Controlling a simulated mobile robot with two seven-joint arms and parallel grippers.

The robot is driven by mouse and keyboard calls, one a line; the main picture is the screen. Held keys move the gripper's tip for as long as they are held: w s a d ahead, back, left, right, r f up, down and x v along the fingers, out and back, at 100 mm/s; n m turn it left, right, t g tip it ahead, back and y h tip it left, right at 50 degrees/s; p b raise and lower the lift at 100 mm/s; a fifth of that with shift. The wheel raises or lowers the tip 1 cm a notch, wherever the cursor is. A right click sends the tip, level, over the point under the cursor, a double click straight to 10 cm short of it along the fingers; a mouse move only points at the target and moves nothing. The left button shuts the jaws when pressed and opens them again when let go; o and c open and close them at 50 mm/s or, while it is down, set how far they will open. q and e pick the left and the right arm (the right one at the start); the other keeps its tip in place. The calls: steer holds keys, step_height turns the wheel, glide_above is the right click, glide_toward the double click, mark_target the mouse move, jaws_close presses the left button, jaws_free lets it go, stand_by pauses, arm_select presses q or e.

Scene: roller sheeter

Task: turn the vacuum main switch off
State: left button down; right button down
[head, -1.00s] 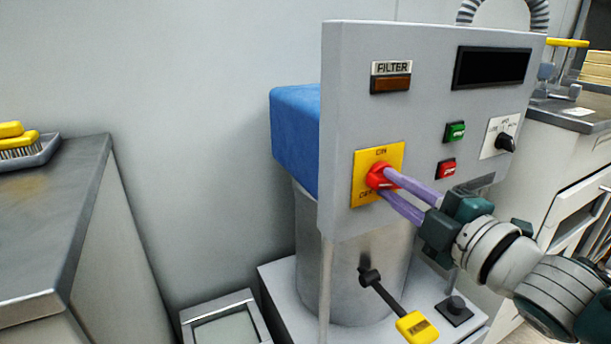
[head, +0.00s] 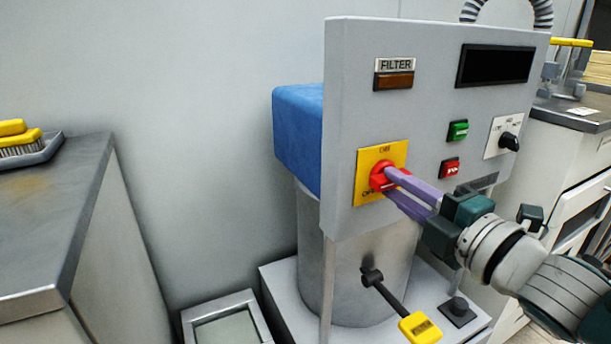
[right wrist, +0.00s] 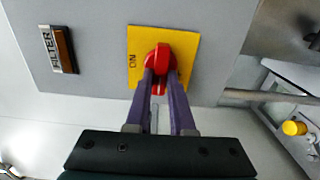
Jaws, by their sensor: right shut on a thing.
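The vacuum main switch is a red rotary knob (head: 382,176) on a yellow plate (head: 368,190) at the lower left of the grey control panel. It also shows in the right wrist view as a red knob (right wrist: 160,58) on the yellow plate (right wrist: 188,48), with "ON" readable at the plate's left. My right gripper (head: 392,183) has its purple fingers shut on the red knob, one on each side of its grip. In the right wrist view the fingers (right wrist: 160,82) reach the knob from below. The knob is partly hidden by the fingers. My left gripper is not in view.
The panel (head: 430,110) also carries a FILTER lamp (head: 394,81), a dark display (head: 495,65), a green button (head: 458,131), a red button (head: 450,168) and a black selector (head: 508,142). A yellow-ended lever (head: 420,328) sticks out below. A counter (head: 70,190) stands left.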

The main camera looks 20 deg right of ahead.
steer(key=c, duration=0.8)
jaws_free()
steer(key=shift+s, duration=0.1)
steer(key=s, duration=0.6)
steer(key=s+p, duration=0.1)
steer(key=s, duration=0.2)
steer(key=shift+s+d, duration=0.35)
steer(key=shift+d, duration=0.05)
